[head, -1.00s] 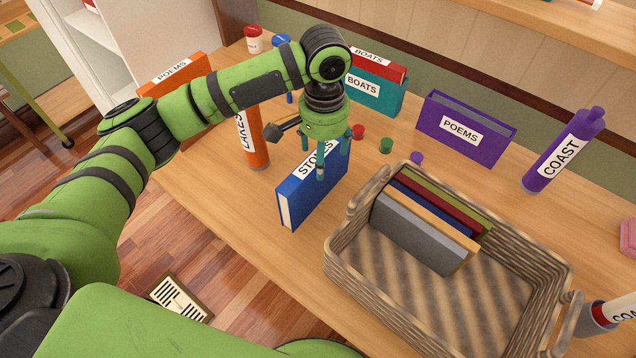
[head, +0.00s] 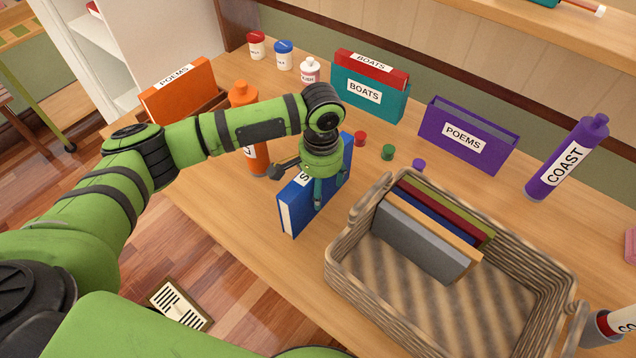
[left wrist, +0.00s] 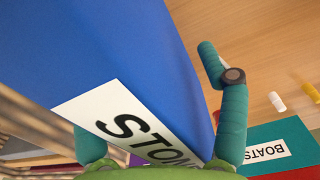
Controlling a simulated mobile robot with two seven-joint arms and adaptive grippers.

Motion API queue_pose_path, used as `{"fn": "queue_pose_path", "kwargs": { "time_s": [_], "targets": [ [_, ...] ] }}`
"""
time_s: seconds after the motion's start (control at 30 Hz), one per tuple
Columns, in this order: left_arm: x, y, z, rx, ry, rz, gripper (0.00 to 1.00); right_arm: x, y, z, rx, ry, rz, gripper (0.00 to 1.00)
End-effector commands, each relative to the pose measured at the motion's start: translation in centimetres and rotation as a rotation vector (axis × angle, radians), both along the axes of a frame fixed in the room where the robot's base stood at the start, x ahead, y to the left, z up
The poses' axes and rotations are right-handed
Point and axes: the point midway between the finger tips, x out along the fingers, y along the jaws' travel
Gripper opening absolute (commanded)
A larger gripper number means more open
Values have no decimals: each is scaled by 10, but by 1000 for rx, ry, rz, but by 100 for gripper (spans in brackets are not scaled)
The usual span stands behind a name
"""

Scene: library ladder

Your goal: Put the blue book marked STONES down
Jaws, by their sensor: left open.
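The blue book marked STONES (head: 296,205) stands upright on the wooden table, left of the wicker basket. Its white label is partly covered by my gripper in the head view. My left gripper (head: 327,190) is open, low over the book's top edge, with its fingers on either side of it. In the left wrist view the book's blue cover (left wrist: 110,50) and label fill the left and middle, between the spread fingers (left wrist: 160,125). I cannot tell whether a finger touches the book. My right gripper is not in view.
The wicker basket (head: 345,277) holds several books at its back left. Behind stand a teal BOATS holder (head: 364,98), a purple POEMS holder (head: 465,138) and small coloured caps. An orange bottle (head: 243,95) stands close left; a purple COAST bottle (head: 567,160) is right.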

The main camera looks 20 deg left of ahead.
Motion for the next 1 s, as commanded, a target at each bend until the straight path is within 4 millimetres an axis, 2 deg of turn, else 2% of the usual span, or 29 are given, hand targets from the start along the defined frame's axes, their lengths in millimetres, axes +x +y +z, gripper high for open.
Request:
{"fn": "queue_pose_path", "kwargs": {
  "time_s": [0.03, 0.07, 0.1, 0.17, 0.2, 0.23, 0.53, 0.63, 1.0],
  "targets": [
    [0, 0, 0, 0, 0, 0, 74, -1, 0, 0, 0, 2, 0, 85],
    [0, 0, 0, 0, 0, 0, 62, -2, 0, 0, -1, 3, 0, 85],
    [0, 0, 0, 0, 0, 0, 46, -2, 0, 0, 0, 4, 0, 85],
    [0, 0, 0, 0, -1, 0, 22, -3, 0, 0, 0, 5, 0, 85],
    [0, 0, 0, 0, -1, 0, 6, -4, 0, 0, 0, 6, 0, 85],
    [0, 0, 0, 0, -1, 0, 0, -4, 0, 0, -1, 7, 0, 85],
    [1, 0, 2, -1, -3, 0, 0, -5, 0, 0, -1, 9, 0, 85],
    [2, -1, 10, -3, -5, 0, 0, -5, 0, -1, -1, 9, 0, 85],
    [2, -1, 79, -2, -6, 0, 0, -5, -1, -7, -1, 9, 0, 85]
  ]
}}
